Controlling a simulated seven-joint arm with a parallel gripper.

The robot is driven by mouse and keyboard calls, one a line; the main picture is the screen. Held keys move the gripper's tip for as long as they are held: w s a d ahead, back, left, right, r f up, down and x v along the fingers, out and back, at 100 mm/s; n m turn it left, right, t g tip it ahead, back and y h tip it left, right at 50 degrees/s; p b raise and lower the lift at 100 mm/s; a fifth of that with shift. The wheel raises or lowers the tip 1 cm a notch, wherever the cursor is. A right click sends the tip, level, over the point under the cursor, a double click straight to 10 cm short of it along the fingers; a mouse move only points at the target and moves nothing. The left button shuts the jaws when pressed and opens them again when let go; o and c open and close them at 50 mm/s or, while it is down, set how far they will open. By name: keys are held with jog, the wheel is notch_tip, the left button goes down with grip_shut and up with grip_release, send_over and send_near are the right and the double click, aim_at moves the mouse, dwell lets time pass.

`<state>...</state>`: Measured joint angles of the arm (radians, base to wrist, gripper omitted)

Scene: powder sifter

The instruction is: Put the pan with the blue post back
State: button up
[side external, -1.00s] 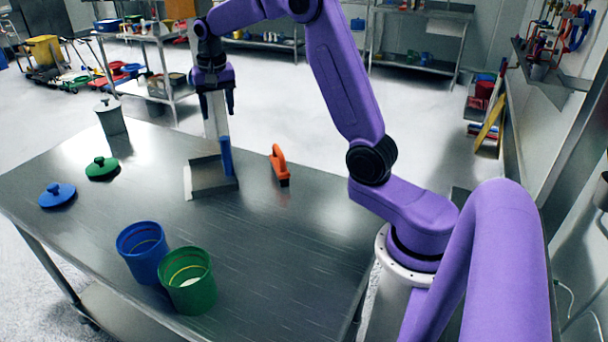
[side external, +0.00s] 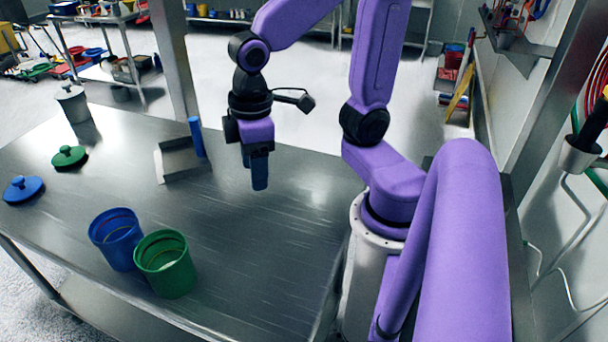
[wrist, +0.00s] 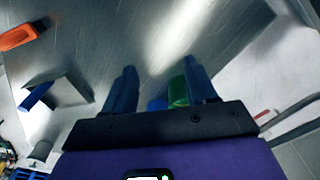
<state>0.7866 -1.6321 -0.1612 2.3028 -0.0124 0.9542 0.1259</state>
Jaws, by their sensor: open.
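The grey metal pan (side external: 180,163) lies on the steel table, with its blue post (side external: 196,137) standing up at its far right corner. In the wrist view the pan (wrist: 62,92) and its blue post (wrist: 36,95) are at the left, outside the jaws. My gripper (side external: 258,180) points down over the table to the right of the pan, apart from it. In the wrist view its blue fingers (wrist: 162,74) are spread with nothing held between them.
A blue container (side external: 116,238) and a green container (side external: 165,262) stand open near the front edge. A blue lid (side external: 23,189), a green lid (side external: 69,156) and a metal canister (side external: 73,103) are at left. An orange-handled tool (wrist: 22,34) shows in the wrist view.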

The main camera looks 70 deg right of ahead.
jog(key=s+d+f+n, duration=0.2)
jog(key=s+n, duration=0.2)
jog(key=s, duration=0.4)
jog(key=shift+s, duration=0.25)
jog(key=shift+d, duration=0.1)
dwell(0.7)
